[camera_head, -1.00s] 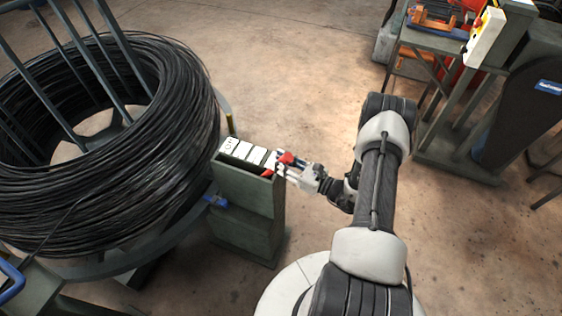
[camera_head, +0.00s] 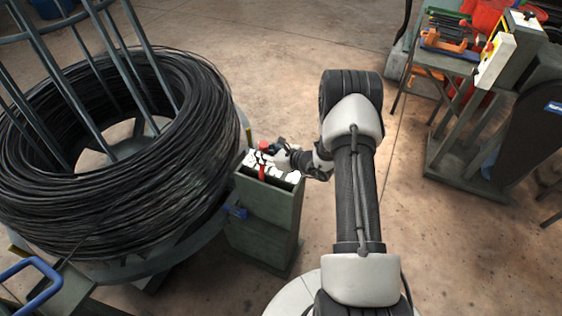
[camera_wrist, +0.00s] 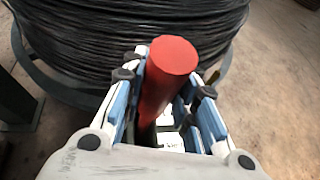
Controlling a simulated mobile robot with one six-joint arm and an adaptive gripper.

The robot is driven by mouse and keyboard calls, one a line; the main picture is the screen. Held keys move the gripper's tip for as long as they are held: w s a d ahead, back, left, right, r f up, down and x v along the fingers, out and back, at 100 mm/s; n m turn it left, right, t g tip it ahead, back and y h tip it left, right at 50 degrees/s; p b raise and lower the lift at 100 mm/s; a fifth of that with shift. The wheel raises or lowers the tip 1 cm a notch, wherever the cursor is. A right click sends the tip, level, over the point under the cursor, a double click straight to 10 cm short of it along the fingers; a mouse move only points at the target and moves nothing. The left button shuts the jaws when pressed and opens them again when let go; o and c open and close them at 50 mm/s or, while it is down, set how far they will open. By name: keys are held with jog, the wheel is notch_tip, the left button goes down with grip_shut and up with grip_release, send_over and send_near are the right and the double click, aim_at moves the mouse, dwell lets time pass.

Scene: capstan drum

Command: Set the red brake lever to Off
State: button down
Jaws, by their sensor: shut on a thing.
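The red brake lever (camera_head: 263,161) rises from the slotted top of the grey-green brake box (camera_head: 266,215), standing about upright over the left-middle part of the slot. White label plates (camera_head: 285,177) lie along the slot; their lettering is too small to read. My gripper (camera_head: 272,149) reaches in from the right and is shut on the lever near its top. In the wrist view the lever's round red end (camera_wrist: 168,72) sits between the two blue-and-white fingers. The labels below it are mostly hidden.
A large coil of black wire (camera_head: 185,135) on a metal-barred drum stands close left of the box. A workbench with tools (camera_head: 447,58) and a control box stand at the upper right. The floor between is clear.

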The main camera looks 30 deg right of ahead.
jog(key=w+a+g+h, duration=0.2)
jog(key=w+a+g, duration=0.1)
jog(key=w+a, duration=0.4)
jog(key=w, duration=0.3)
jog(key=shift+a+f+p, duration=0.3)
jog(key=shift+a+f, duration=0.05)
jog(key=shift+a, duration=0.05)
jog(key=c, duration=1.7)
grip_release()
jog(key=shift+a, duration=0.1)
jog(key=shift+o, duration=1.4)
jog(key=shift+w+f, duration=0.15)
jog(key=shift+o, duration=0.9)
jog(key=v, duration=1.2)
